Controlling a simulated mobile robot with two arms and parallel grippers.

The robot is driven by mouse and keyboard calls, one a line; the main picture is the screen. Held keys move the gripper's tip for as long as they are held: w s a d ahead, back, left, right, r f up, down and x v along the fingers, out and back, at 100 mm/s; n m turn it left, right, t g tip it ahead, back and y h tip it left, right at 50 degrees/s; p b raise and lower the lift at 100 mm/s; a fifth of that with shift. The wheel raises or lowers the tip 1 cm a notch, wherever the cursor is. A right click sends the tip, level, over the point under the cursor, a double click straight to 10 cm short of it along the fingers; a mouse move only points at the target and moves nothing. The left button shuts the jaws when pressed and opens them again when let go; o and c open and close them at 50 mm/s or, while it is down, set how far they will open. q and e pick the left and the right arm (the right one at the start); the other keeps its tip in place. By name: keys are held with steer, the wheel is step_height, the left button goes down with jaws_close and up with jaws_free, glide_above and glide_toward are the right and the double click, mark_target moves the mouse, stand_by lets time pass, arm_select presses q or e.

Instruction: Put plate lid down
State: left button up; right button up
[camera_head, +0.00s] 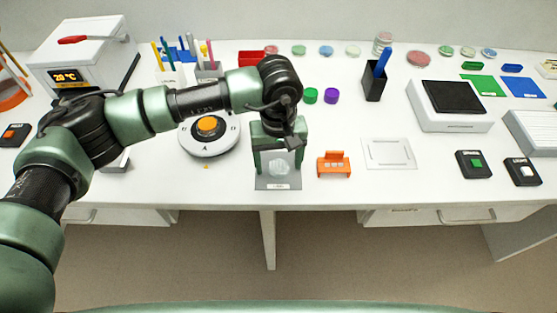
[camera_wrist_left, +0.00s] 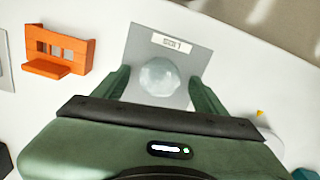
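A clear, round, faceted piece (camera_head: 279,167), which may be the plate lid, is at the grey mat (camera_head: 263,184) near the table's front edge. In the left wrist view, the clear piece (camera_wrist_left: 160,77) shows over the grey mat (camera_wrist_left: 199,58). My left gripper (camera_head: 278,160) points down above the mat. In the left wrist view, the fingers of my left gripper (camera_wrist_left: 162,90) stand apart on either side of the clear piece, with a gap visible on both sides. I cannot tell whether a plate lies under the piece. My right gripper is not in view.
An orange holder (camera_head: 334,164) stands just right of the mat. A pale square plate or frame (camera_head: 389,153) lies further right. A round white device with an orange button (camera_head: 208,125) is on the left. Green and purple caps (camera_head: 331,96) lie behind.

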mark_target(278, 168)
arm_select(q)
steer(key=shift+r, duration=0.1)
steer(key=shift+r+p, duration=0.2)
steer(key=shift+p, duration=0.25)
step_height(278, 168, up, 12)
steer(key=b, duration=0.4)
steer(key=shift+f, duration=0.15)
